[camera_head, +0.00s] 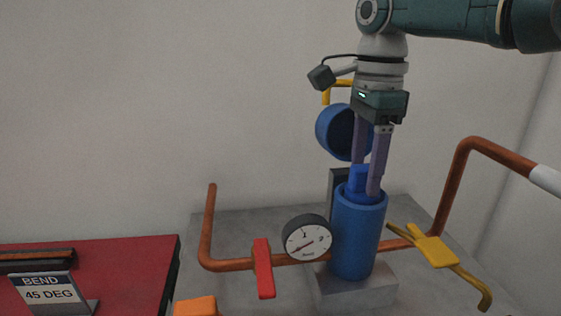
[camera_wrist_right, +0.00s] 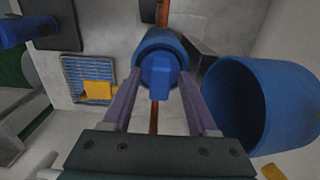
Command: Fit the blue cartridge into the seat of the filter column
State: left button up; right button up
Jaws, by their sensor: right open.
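The blue filter column (camera_head: 357,238) stands upright on a grey block. Its mouth is open at the top, and its rim shows in the wrist view (camera_wrist_right: 150,42). The blue cartridge (camera_head: 357,181) is in the column mouth with its upper part sticking out above the rim. Its top block shows in the wrist view (camera_wrist_right: 159,77). My right gripper (camera_head: 367,181) points down with its fingers either side of that block, open. In the wrist view its fingertips (camera_wrist_right: 160,79) straddle the block. How deep the cartridge sits is hidden inside the column. My left gripper is not in view.
The raised blue cap (camera_head: 338,131) is tilted open close behind my right gripper. A round gauge (camera_head: 307,238), red handle (camera_head: 263,268) and yellow valve handle (camera_head: 435,250) sit along the copper pipe. A red bench (camera_head: 125,270) with a sign (camera_head: 48,293) is at left.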

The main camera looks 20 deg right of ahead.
notch_tip(320, 180, up, 12)
jog(key=shift+r, duration=0.2)
dwell(0.4)
